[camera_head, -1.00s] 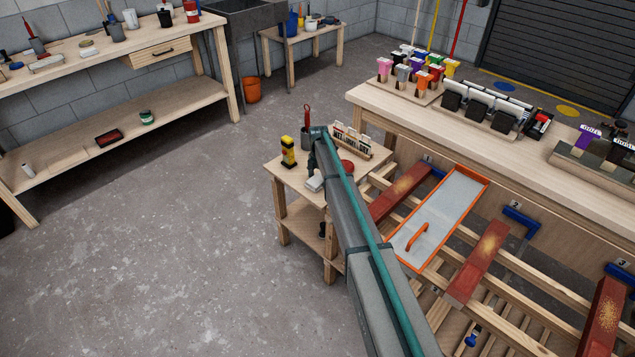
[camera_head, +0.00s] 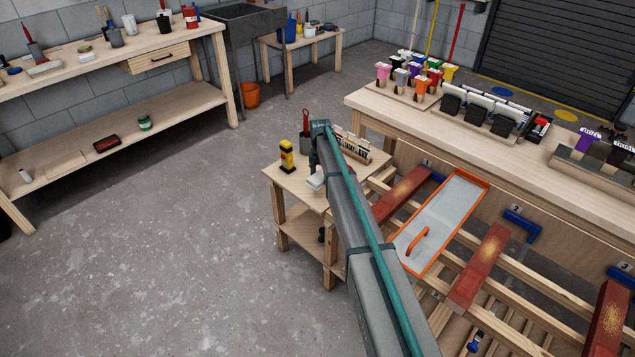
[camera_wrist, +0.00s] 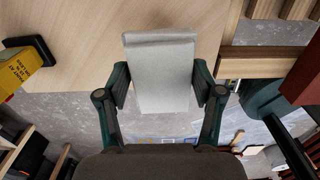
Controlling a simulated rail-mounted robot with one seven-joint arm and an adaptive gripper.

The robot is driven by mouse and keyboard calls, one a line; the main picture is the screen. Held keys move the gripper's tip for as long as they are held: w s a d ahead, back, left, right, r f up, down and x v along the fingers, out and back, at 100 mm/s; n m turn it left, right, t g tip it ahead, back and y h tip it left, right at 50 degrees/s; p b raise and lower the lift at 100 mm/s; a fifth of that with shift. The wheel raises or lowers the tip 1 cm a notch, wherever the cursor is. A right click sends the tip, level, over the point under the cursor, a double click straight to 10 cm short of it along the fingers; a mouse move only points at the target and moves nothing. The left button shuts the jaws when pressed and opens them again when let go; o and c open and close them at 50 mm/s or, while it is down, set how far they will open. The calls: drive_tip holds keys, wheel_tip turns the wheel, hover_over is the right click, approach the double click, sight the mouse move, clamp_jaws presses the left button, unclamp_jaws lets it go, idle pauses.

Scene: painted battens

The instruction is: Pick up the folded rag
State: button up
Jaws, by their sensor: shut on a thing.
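The folded rag (camera_wrist: 162,75) is a pale grey-white folded cloth block in the middle of the wrist view. My gripper (camera_wrist: 160,90) is shut on it, with a dark finger pad against each side. In the head view a small pale part of the rag (camera_head: 316,181) shows beside my arm, at the small wooden side table (camera_head: 285,172). My arm hides most of the rag and the gripper there. I cannot tell whether the rag touches the tabletop.
A yellow and black item (camera_head: 287,155) stands at the side table's left; it also shows in the wrist view (camera_wrist: 20,68). A holder with labelled pieces (camera_head: 352,147) is behind my arm. Red battens (camera_head: 480,265) and an orange-edged tray (camera_head: 440,220) lie on the rack at right. Floor at left is clear.

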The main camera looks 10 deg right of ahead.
drive_tip(key=s+d+r+b, duration=0.2)
drive_tip(key=s+r, duration=0.5)
drive_tip(key=s, duration=0.4)
drive_tip(key=shift+d+b, duration=0.3)
drive_tip(key=shift+d, duration=0.6)
drive_tip(key=shift+r, duration=0.1)
